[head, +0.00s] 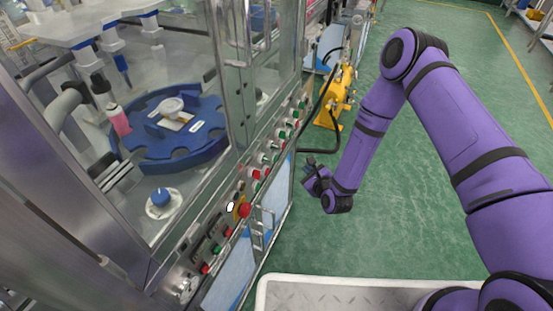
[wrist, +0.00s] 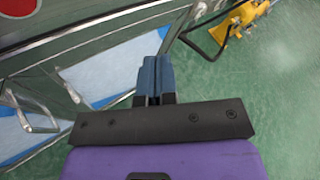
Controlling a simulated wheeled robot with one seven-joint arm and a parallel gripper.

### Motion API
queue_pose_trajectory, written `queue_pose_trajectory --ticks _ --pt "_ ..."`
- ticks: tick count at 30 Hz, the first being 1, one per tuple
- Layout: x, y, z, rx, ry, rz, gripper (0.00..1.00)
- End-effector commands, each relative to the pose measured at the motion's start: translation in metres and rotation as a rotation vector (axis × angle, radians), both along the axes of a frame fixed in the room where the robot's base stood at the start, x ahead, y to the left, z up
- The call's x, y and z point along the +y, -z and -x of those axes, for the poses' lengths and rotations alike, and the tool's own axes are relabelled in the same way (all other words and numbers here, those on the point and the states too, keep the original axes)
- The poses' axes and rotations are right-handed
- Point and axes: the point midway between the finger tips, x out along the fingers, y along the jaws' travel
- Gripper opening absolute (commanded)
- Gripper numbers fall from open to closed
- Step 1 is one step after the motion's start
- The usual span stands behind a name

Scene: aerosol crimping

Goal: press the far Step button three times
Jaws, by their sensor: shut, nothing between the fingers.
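The machine's control panel (head: 222,222) is a sloping strip of red, green and white buttons and knobs along the front, running away from me. At its far end are green buttons (head: 282,134) and others beside them. Labels are too small to read, so I cannot tell which button is the far Step button. My gripper (head: 309,163) is right of the panel, lower and apart from it, beside the cabinet front. In the wrist view the two blue-grey fingers (wrist: 153,66) are together and empty. A red disc (wrist: 16,6) is cut off at the top left there.
A glass-and-metal enclosure with a blue rotary table (head: 170,138) stands behind the panel. A door handle (head: 260,232) sticks out below it. A yellow device (head: 337,98) with a black hose stands beyond my gripper. Green floor to the right is clear.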

Motion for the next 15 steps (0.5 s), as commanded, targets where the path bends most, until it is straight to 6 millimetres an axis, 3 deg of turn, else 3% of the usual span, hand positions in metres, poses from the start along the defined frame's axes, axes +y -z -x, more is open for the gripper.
queue_pose_trajectory --ticks 15 --pt "0.058 0.0 -0.021 -0.001 -0.001 -0.001 0.0"
